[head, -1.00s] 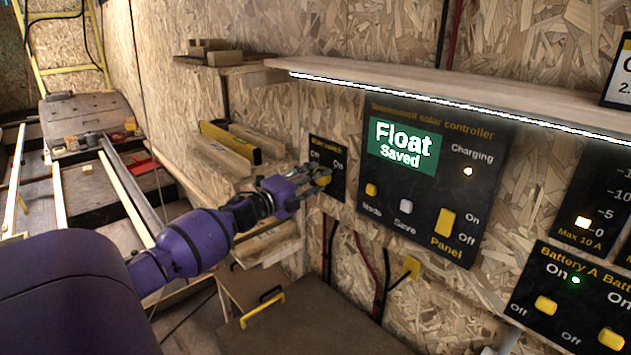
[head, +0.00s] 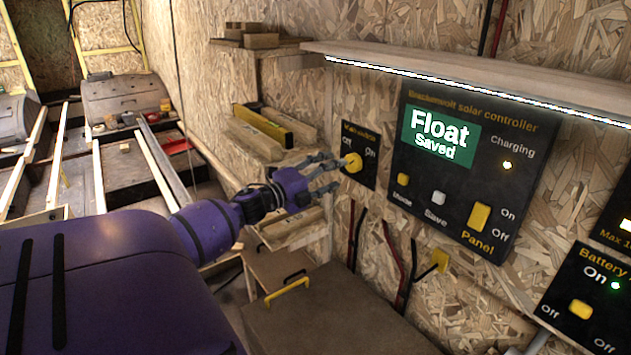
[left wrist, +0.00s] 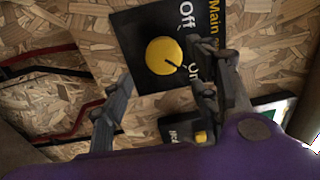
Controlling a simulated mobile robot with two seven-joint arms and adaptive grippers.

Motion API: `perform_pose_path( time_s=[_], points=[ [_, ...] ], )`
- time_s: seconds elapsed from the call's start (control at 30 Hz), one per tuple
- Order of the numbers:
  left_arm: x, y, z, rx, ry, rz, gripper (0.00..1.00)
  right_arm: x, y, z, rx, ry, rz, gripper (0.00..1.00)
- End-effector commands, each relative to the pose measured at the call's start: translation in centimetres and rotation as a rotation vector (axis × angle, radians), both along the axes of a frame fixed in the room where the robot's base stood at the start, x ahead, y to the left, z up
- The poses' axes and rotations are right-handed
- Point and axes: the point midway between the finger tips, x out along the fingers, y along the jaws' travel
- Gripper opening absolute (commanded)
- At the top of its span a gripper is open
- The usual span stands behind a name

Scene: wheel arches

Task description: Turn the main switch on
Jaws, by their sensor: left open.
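The main switch is a yellow round knob (head: 353,162) on a small black panel (head: 361,143) with Off and On labels, on the chipboard wall. In the left wrist view the knob (left wrist: 162,55) is unobstructed, and a dark mark on it points toward the On label. My left gripper (head: 332,173) is open and empty, with its fingers just short of the knob. In the left wrist view its fingers (left wrist: 166,76) lie on either side of the knob, apart from it. My right gripper is not in view.
The solar controller panel (head: 461,174) is right of the switch, reading Float, Saved. A lit wooden shelf (head: 460,75) runs above it. A wooden ledge with a yellow level (head: 262,127) is to the left. A box with a yellow handle (head: 287,291) stands below.

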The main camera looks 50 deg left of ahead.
Motion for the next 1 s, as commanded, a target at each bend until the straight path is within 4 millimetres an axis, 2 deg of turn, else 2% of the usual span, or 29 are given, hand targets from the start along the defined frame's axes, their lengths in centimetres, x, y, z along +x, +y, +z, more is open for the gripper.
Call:
perform_pose_path(
  time_s=[0.03, 0.2, 0.37, 1.0],
  points=[
    [-1.2, 0.1, -0.2, 0.0, 0.003, 0.0, 0.55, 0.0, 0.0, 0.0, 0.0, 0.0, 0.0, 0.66],
    [-4.2, 0.3, -0.3, 0.0, 0.002, -0.001, 0.55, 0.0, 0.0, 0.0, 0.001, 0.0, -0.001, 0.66],
    [-5.9, 0.4, -0.3, 0.001, 0.001, -0.001, 0.55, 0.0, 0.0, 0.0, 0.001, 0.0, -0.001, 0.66],
    [-6.3, 0.4, -0.3, 0.001, 0.001, -0.002, 0.55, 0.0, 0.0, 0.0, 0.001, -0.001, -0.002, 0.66]
  ],
)
